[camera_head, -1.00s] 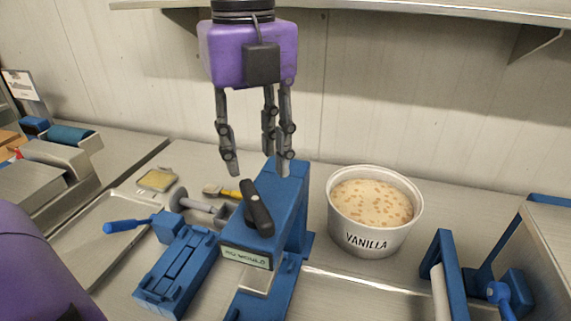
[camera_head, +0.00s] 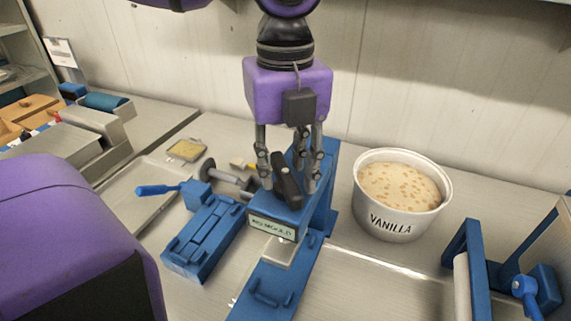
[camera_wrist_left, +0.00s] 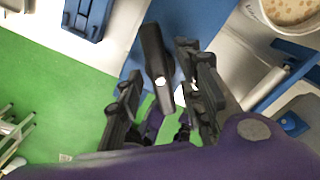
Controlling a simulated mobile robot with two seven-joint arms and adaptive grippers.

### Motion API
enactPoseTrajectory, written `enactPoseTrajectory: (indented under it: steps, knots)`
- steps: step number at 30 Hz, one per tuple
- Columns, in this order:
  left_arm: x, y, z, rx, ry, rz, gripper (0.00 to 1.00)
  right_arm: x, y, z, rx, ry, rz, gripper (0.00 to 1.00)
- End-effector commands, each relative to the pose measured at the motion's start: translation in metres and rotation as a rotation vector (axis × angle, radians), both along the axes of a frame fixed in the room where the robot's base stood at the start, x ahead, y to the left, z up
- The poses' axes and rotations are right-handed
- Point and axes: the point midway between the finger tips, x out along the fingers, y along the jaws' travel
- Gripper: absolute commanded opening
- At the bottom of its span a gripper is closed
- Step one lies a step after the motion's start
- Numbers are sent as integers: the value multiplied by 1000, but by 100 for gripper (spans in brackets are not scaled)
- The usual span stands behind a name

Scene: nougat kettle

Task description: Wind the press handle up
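The press (camera_head: 325,180) is a blue stand with a pale label on its front. Its black handle (camera_head: 287,185) lies on top as a bar with a light pivot spot, and it also shows in the wrist view (camera_wrist_left: 157,65). My left gripper (camera_head: 290,182) points down over the press top with its fingers on either side of the handle. In the left wrist view the fingers (camera_wrist_left: 160,95) are apart, with gaps beside the handle, so it looks open. I cannot tell whether a finger touches the handle. My right gripper is not in view.
A white VANILLA tub (camera_head: 395,222) stands right of the press. A blue mould (camera_head: 205,235) and a blue-handled tool (camera_head: 160,189) lie to its left. A blue frame with a roller (camera_head: 462,285) is at the lower right. The wall stands close behind.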

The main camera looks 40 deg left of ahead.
Motion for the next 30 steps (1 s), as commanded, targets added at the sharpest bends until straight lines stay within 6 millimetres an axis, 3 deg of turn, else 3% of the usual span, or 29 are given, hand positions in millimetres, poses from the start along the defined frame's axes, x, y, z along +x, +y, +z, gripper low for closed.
enactPoseTrajectory:
  steps: [1, 7, 20, 30]
  knots:
    - [0, 0, 0, 0, 0, 0, 25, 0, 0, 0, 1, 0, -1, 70]
    - [0, 0, 0, -1, -1, 0, 0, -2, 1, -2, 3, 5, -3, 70]
    - [0, 0, 1, -1, -1, 63, 0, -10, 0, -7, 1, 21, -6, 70]
    - [1, 0, 1, -2, -2, 317, 0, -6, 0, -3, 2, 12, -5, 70]
